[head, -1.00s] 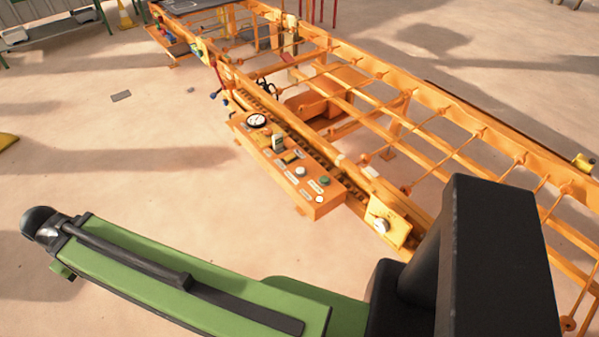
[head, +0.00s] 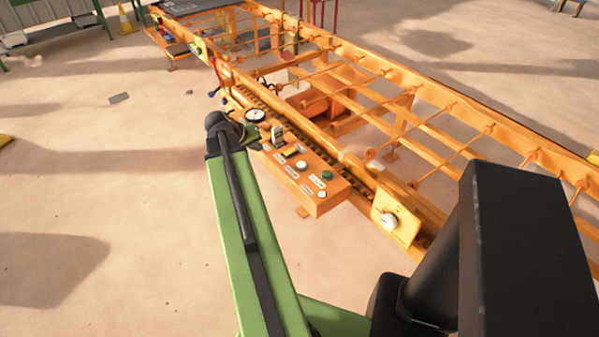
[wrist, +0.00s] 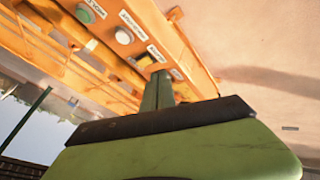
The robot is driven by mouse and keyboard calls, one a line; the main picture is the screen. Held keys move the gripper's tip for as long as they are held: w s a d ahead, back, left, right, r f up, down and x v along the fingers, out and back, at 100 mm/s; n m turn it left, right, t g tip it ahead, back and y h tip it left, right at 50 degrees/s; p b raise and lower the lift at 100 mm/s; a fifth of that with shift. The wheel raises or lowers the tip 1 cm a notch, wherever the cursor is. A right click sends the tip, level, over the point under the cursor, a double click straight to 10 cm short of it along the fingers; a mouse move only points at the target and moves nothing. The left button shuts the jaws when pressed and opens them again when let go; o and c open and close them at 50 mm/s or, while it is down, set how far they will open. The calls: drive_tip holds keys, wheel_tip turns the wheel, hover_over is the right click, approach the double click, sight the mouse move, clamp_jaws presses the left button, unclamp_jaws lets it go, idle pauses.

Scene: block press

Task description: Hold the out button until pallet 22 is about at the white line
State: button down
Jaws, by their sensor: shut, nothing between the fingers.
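The orange control box (head: 311,187) stands at the conveyor's near side with several buttons and small labels too blurred to read. A green button (head: 327,175) and a white button (head: 301,165) sit on its top; the wrist view also shows the green button (wrist: 85,13) and the white button (wrist: 123,36). My gripper (wrist: 160,78) is shut and empty, its tip over or near the box's labelled face; contact cannot be told. In the head view it is mostly hidden behind my wrist at the box's left end. I cannot make out pallet 22 or the white line.
The long orange roller frame (head: 440,107) runs from top left to lower right. A round gauge (head: 256,115) and a yellow dial box (head: 392,219) lie along its near side. A dark plate (head: 192,6) is at the far end. The floor at left is open.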

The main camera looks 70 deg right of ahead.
sight(300, 166)
drive_tip(key=s+d+m+g+h+b, duration=0.1)
drive_tip(key=s+d+m, duration=0.1)
drive_tip(key=s+d, duration=0.7)
drive_tip(key=s, duration=0.3)
drive_tip(key=shift+s+g+b, duration=0.2)
drive_tip(key=shift+g+b, duration=0.1)
drive_tip(key=shift+g, duration=0.1)
drive_tip(key=shift+f, duration=0.1)
wheel_tip(300, 166, down, 9)
drive_tip(key=b, duration=0.9)
drive_tip(key=shift+a, duration=0.1)
idle(0.3)
drive_tip(key=shift+f+b, duration=0.3)
drive_tip(key=shift+b, duration=0.05)
